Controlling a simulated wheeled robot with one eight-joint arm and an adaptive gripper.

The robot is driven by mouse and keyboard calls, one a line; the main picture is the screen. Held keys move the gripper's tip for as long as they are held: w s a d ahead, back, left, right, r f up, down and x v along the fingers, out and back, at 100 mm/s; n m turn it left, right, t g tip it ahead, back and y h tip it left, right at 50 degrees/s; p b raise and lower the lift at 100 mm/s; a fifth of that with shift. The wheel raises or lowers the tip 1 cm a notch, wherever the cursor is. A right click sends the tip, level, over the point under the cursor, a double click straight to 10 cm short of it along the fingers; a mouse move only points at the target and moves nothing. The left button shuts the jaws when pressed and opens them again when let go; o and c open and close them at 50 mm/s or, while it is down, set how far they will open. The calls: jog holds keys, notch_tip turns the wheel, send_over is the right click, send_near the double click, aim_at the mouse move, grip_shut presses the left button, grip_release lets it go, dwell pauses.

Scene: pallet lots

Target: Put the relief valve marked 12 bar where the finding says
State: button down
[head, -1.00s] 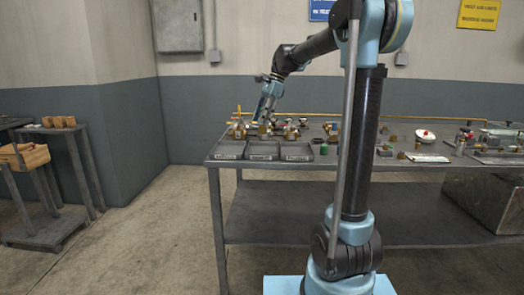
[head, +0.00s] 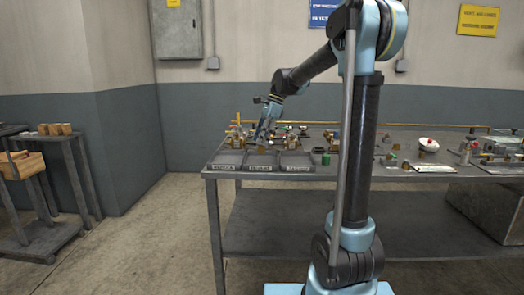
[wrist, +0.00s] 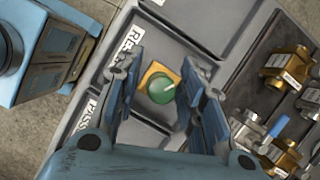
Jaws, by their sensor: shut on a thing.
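My gripper (wrist: 163,78) is shut on a valve (wrist: 160,88) with a round green cap and a brass-yellow body, seen from above in the wrist view. Its marking cannot be read. In the head view my gripper (head: 262,140) is over the middle of three grey trays at the table's left front. In the wrist view this middle tray (wrist: 205,48) has a label (wrist: 130,40) starting "RE"; the neighbouring label (wrist: 87,115) starts "PASS". Whether the valve touches the tray floor cannot be told. No readable finding is in view.
Several tagged brass valves (wrist: 287,68) stand beside the trays. A green cylinder (head: 326,158) stands right of the trays. A white round dish (head: 428,144), a white sheet (head: 433,167) and fittings lie farther right. A wooden crate (head: 22,166) sits on a side stand.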

aim_at(261, 146)
jog(key=shift+f, duration=2.15)
jog(key=c, duration=1.1)
grip_release()
jog(key=shift+f, duration=0.1)
jog(key=shift+o, duration=0.2)
jog(key=v, duration=1.2)
jog(key=s+d+f+n+t, duration=0.1)
jog(key=s+d+f+n, duration=0.15)
jog(key=s, duration=0.25)
jog(key=s+d+f+n, duration=0.1)
jog(key=s+d, duration=0.3)
jog(key=s, duration=0.2)
jog(key=s+d+f+n+t+h, duration=0.1)
jog(key=s+d+f+n, duration=0.4)
jog(key=s+f, duration=0.6)
jog(key=s+d+f+n+t+h, duration=0.2)
jog(key=s+d+f+n, duration=0.4)
jog(key=s+f, duration=0.6)
jog(key=shift+s+f+h, duration=0.3)
jog(key=shift+s+h, duration=0.1)
jog(key=shift+h, duration=0.1)
